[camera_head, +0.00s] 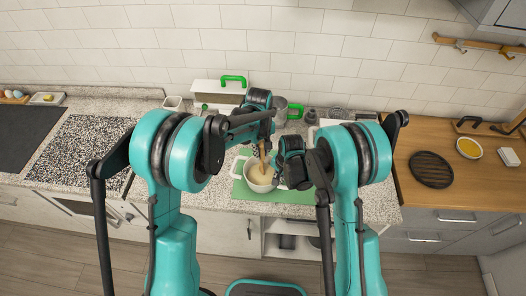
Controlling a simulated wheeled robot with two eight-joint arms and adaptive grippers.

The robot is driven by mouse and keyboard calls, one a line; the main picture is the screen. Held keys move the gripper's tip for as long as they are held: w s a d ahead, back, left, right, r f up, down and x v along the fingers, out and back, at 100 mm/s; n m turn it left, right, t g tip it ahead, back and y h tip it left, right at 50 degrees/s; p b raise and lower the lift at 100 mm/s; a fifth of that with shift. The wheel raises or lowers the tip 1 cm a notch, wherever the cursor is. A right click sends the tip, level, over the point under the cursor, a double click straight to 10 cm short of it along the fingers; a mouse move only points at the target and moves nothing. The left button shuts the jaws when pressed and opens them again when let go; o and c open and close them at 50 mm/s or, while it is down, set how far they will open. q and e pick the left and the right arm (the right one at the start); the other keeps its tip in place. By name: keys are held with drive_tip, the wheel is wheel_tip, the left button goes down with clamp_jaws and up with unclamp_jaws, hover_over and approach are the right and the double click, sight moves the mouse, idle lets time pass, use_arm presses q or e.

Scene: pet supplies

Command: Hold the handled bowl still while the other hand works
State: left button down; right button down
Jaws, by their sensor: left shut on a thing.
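The handled bowl (259,187) is white with light-coloured contents and stands upright on a green mat (241,193) on the counter. My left gripper (264,141) is above the bowl, shut on a wooden utensil (262,155) that reaches down into the bowl. My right gripper (280,179) is low at the bowl's right side, by its handle. Its fingers are dark, small and partly hidden by its own wrist, so I cannot tell whether they grip the handle. The bowl's left handle shows clear of both grippers.
Behind the bowl stand a white box with a green handle (231,80) and a grey can with a green handle (280,110). A speckled board (80,150) lies left. A dark round trivet (431,169) and a yellow-filled bowl (468,148) are on the wooden counter at right.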

use_arm(q)
drive_tip(key=shift+r, duration=6.2)
use_arm(e)
drive_tip(key=c, duration=1.6)
unclamp_jaws()
drive_tip(key=shift+c, duration=0.2)
wheel_tip(320, 180, up, 12)
drive_tip(key=d, duration=0.1)
drive_tip(key=shift+s+d, duration=0.2)
drive_tip(key=shift+s, duration=0.2)
use_arm(q)
drive_tip(key=shift+s+f, duration=0.1)
use_arm(e)
drive_tip(key=shift+f, duration=0.1)
